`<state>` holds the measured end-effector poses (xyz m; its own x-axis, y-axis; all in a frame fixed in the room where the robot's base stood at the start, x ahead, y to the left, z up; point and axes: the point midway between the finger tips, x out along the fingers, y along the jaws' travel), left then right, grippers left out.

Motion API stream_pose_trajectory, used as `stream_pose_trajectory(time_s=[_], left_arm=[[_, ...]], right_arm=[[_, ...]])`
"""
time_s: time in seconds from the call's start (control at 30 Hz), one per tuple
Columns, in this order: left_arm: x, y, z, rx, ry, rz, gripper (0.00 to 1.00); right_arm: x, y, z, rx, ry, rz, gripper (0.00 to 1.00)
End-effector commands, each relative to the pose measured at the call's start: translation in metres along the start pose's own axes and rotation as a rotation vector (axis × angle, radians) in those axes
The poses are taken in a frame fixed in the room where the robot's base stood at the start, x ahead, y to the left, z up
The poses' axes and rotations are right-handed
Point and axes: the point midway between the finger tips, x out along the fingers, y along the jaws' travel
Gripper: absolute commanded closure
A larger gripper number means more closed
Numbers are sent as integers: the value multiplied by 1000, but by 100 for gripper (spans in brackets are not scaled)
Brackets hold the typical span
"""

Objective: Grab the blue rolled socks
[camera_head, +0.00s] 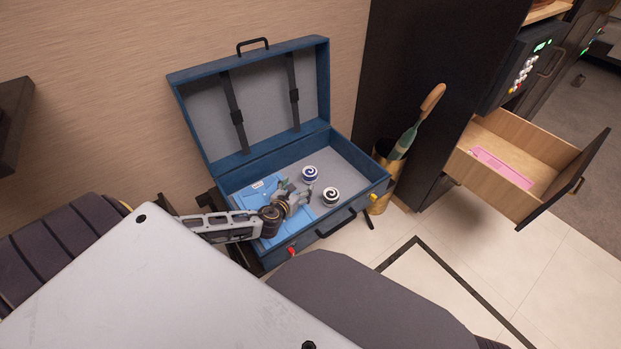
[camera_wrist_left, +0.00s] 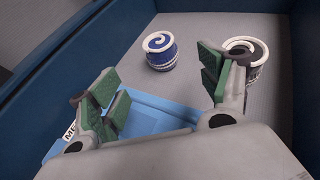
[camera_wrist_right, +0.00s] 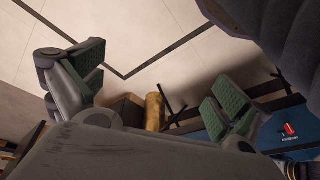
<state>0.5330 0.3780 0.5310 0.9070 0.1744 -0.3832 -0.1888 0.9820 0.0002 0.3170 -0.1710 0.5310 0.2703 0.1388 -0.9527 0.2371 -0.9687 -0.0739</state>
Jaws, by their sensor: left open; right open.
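The blue rolled socks (camera_head: 309,174), with a blue and white spiral top, stand upright on the grey floor of the open blue suitcase (camera_head: 262,185). They also show in the left wrist view (camera_wrist_left: 159,50), ahead of and between the spread fingers. The black and white rolled socks (camera_head: 331,196) stand to their right, partly behind a finger in the left wrist view (camera_wrist_left: 246,52). My left gripper (camera_head: 295,192) is open inside the suitcase, over a light blue folded item, short of the blue socks and apart from them. My right gripper (camera_wrist_right: 160,95) is open and empty, away from the socks.
A light blue folded item (camera_head: 245,199) lies in the suitcase's left part. The raised lid (camera_head: 262,105) stands behind. A gold bin (camera_head: 380,199) holding a green umbrella (camera_head: 406,140) is close to the right. An open drawer (camera_head: 540,150) juts out farther right.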

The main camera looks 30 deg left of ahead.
Motion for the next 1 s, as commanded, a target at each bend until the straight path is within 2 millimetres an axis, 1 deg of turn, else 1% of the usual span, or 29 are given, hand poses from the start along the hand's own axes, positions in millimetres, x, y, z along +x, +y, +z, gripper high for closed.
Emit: stream_pose_trajectory(time_s=[0.1,0.2,0.57,0.77,1.0], left_arm=[[2,0,-4,0,0,0,22],[2,0,-4,0,0,0,22],[3,0,-3,-1,0,0,22],[14,0,-4,-1,-1,1,22],[36,0,-4,-3,-1,1,22]], right_arm=[[-7,-2,0,-2,4,-4,0],[-10,-2,-1,-2,5,-5,0],[-11,-2,-1,-2,6,-5,0],[-14,-3,-3,-3,16,-7,0],[-23,-5,-7,-4,38,-12,0]])
